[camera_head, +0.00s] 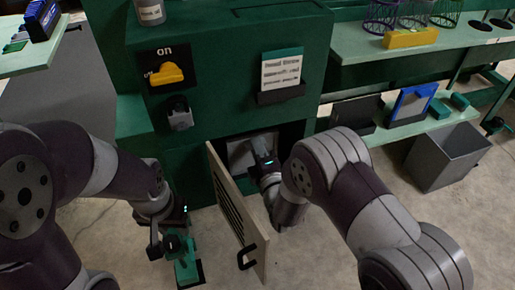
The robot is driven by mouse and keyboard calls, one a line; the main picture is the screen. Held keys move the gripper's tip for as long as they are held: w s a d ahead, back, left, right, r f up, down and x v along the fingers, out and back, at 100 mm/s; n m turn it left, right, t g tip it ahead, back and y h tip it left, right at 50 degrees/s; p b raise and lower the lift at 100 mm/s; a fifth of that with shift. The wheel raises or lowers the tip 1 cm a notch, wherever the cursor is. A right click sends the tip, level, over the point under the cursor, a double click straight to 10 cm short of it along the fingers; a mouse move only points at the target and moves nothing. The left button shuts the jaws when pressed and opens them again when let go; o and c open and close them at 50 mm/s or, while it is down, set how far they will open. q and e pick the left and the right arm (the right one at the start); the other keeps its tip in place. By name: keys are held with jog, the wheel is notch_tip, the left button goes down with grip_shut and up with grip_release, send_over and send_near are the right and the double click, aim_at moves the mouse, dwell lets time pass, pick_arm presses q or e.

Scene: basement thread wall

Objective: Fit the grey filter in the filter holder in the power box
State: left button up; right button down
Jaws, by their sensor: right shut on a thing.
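The power box (225,70) is a dark green cabinet in the middle, and its lower compartment stands open. Its beige slatted door (233,215) is swung out toward me, with a black handle (248,257). My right gripper (262,158) reaches into the open compartment and is shut on the grey filter (239,157), a light grey panel mostly in shadow. The filter holder is not distinguishable in the dark interior, so I cannot tell whether the filter touches it. My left gripper (172,244) hangs low left of the door; its finger opening is unclear.
A yellow switch (168,74) under "on" and a grey knob (180,116) are on the cabinet front. A small green device (187,270) is by my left gripper. Shelves with a blue-framed panel (412,104) and a grey bin (446,157) stand right.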

jog(key=shift+f, duration=0.1)
jog(key=shift+f, duration=0.2)
jog(key=c, duration=1.1)
grip_release()
jog(key=shift+o, duration=0.2)
